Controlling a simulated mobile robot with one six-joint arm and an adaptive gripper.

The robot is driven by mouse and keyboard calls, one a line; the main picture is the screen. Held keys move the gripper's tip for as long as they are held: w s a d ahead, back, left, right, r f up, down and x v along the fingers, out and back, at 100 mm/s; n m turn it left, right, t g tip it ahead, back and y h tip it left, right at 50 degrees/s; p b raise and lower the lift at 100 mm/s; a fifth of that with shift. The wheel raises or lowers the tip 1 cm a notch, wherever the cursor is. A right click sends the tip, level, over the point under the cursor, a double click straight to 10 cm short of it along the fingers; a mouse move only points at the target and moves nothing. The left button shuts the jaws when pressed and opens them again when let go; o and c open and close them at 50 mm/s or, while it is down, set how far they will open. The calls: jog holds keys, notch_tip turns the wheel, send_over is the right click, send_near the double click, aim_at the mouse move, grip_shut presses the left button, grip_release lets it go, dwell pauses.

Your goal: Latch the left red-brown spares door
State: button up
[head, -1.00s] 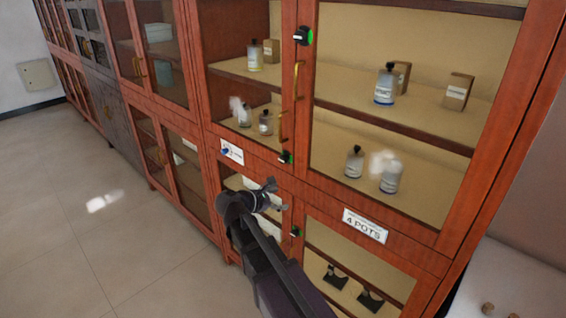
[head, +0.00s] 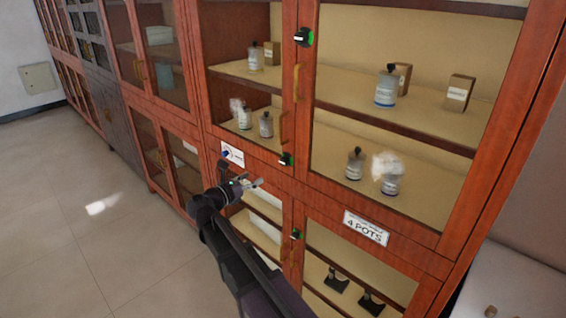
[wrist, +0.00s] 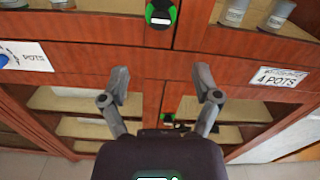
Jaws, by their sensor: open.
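The red-brown cabinet (head: 325,200) stands ahead, with glazed doors above and below a middle rail. I cannot read the word spares on any label. The lower left door (head: 286,262) is partly hidden behind my arm; whether it is fully closed I cannot tell. A black-and-green latch (head: 295,234) sits at the lower door seam and also shows in the wrist view (wrist: 168,119). Another latch (head: 286,158) is above it, also in the wrist view (wrist: 160,14). My gripper (head: 254,184) is open and empty, in front of the rail; its fingers straddle the seam in the wrist view (wrist: 163,82).
A third latch (head: 303,36) is higher up, beside the yellow door handles (head: 297,82). Labels sit on the rail: a blue-marked one (head: 232,153) and "4 POTS" (head: 366,228). Bottles and boxes stand on the shelves. The floor (head: 60,230) at left is clear.

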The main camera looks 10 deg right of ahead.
aim_at(282, 162)
jog(key=x, duration=1.3)
jog(key=shift+w+d, duration=0.25)
jog(key=shift+d, duration=0.05)
grip_shut()
